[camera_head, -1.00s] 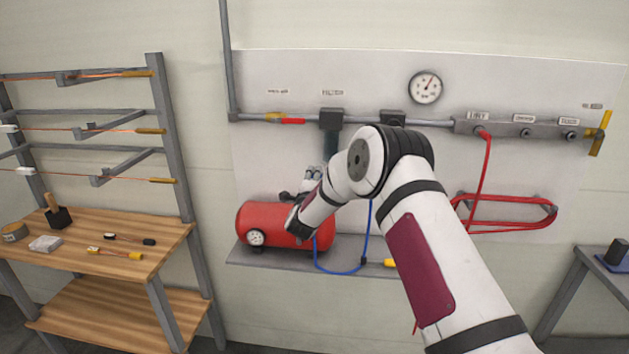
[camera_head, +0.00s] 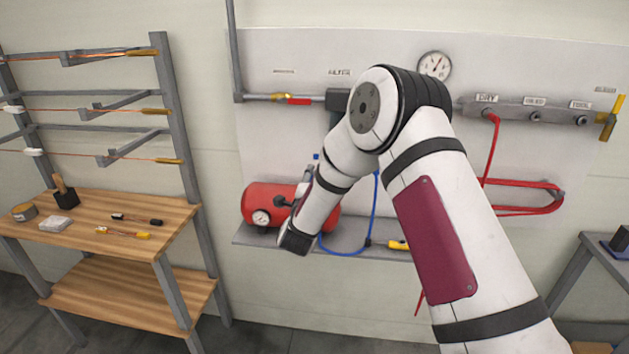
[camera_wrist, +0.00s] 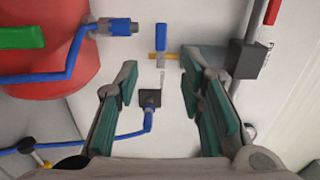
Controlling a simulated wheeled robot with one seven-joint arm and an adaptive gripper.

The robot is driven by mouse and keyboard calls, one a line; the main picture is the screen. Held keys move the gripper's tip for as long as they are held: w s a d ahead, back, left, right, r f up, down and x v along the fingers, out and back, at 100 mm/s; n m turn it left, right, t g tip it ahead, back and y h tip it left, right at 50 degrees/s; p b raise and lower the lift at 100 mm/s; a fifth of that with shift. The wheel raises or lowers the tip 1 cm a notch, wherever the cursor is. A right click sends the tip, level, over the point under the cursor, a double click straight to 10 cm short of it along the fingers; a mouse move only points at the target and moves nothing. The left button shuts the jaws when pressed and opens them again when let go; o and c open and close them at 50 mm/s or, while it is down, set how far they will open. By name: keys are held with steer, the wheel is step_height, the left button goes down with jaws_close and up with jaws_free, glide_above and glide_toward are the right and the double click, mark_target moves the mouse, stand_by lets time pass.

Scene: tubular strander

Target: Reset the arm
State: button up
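My arm rises from the lower right of the head view, bends at a high elbow, and its forearm slopes down to the left, in front of the red tank (camera_head: 262,203). My gripper (camera_wrist: 159,62) shows in the wrist view with its two teal-padded fingers apart. Nothing is between the pads. Beyond the fingers is the pale wall panel with a blue-handled valve (camera_wrist: 162,40) and a dark square fitting (camera_wrist: 150,98) on a blue hose. In the head view my gripper is mostly hidden behind the forearm.
A wooden workbench (camera_head: 100,215) with small tools and a wire rack stands at left. The wall panel (camera_head: 290,60) carries a pipe, a gauge (camera_head: 434,65) and a red hose (camera_head: 525,186). A shelf (camera_head: 350,242) runs under the tank. Another table (camera_head: 590,255) stands at right.

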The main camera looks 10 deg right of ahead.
stand_by(0.3)
steer(key=s+a+r+n+g+y, duration=0.1)
steer(key=s+r+n+g+y, duration=0.15)
steer(key=s+r+n, duration=0.45)
steer(key=s+a+r+n+g+y, duration=0.1)
steer(key=s+r+n+y, duration=0.35)
steer(key=r, duration=0.55)
steer(key=s+d+n+g, duration=0.2)
steer(key=s+n, duration=0.1)
steer(key=s, duration=0.9)
steer(key=s+d+n+g+h, duration=0.1)
steer(key=s+d+n+g, duration=0.2)
steer(key=s, duration=0.9)
steer(key=s+d+n+g, duration=0.3)
steer(key=s+n, duration=0.1)
steer(key=s, duration=0.8)
steer(key=shift+f, duration=0.35)
steer(key=shift+s, duration=0.1)
